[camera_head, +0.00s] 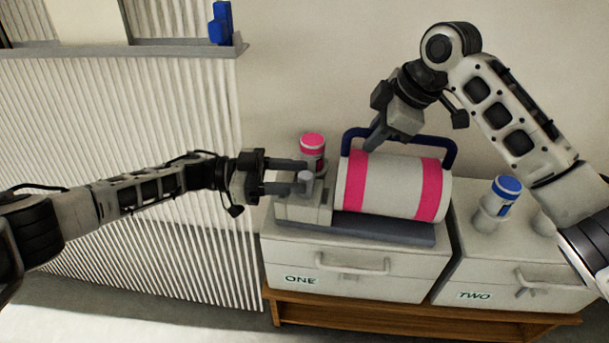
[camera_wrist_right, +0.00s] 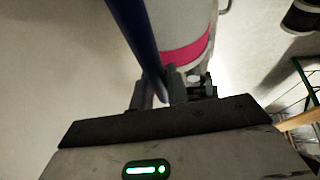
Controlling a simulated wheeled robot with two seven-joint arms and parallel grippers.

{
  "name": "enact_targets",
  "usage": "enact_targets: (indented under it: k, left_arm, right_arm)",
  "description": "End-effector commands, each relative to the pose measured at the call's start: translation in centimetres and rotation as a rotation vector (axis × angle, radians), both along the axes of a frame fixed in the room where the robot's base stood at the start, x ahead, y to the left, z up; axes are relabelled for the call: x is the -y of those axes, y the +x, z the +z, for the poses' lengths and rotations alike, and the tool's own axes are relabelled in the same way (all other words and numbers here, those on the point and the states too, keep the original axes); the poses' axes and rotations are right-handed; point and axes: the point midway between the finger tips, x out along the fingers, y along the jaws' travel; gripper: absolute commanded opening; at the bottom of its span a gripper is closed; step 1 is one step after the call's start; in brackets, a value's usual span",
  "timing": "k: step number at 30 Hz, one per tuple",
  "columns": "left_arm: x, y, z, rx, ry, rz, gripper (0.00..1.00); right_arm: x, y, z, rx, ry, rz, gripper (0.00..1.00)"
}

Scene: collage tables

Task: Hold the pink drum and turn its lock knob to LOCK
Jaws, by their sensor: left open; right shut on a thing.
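The pink drum (camera_head: 392,187) is a white cylinder with two pink bands, lying on its side on a dark grey base (camera_head: 385,231). A dark blue handle (camera_head: 408,137) arches over it. My right gripper (camera_head: 372,146) is shut on the handle near its left end; the wrist view shows the handle (camera_wrist_right: 138,37) between the fingers (camera_wrist_right: 160,92). The lock knob (camera_head: 305,181) is a small grey cylinder on a light grey block (camera_head: 299,207) at the drum's left. My left gripper (camera_head: 303,176) is open, its fingers reaching in from the left around the knob. Any lock marking is too small to read.
A pink-capped canister (camera_head: 313,150) stands just behind the knob. The base rests on drawer unit ONE (camera_head: 350,268); drawer unit TWO (camera_head: 510,268) at right holds a blue-capped canister (camera_head: 498,203). A shelf (camera_head: 130,50) with a blue object (camera_head: 221,22) is at upper left.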

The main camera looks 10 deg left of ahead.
Motion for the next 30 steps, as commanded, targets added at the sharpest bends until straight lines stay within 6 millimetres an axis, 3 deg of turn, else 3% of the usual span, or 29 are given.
enact_targets:
  k: [6, 12, 24, 25, 27, 30]
  left_arm:
    - [-5.0, -0.3, -0.1, -0.001, 0.003, 0.004, 0.45]
    - [-8.1, -0.6, 0.0, -0.001, 0.001, 0.002, 0.45]
    - [-9.2, -0.7, 0.0, -0.001, 0.000, 0.000, 0.45]
    - [-9.2, -0.7, 0.0, -0.001, 0.000, 0.000, 0.45]
    - [-9.2, -0.7, 0.0, -0.001, 0.000, 0.000, 0.45]
    - [-9.2, -0.7, 0.0, -0.001, 0.000, 0.000, 0.45]
  right_arm:
    - [-0.1, 0.0, 0.2, 0.003, 0.004, 0.001, 0.00]
    - [-0.1, 0.0, 0.2, 0.003, 0.004, 0.001, 0.00]
    - [-0.1, 0.0, 0.2, 0.003, 0.003, 0.000, 0.00]
    - [-0.1, 0.0, 0.2, 0.003, 0.003, 0.000, 0.19]
    - [0.0, 0.0, 0.2, 0.003, 0.003, 0.000, 0.38]
    - [0.0, 0.0, 0.1, 0.002, 0.002, 0.001, 0.41]
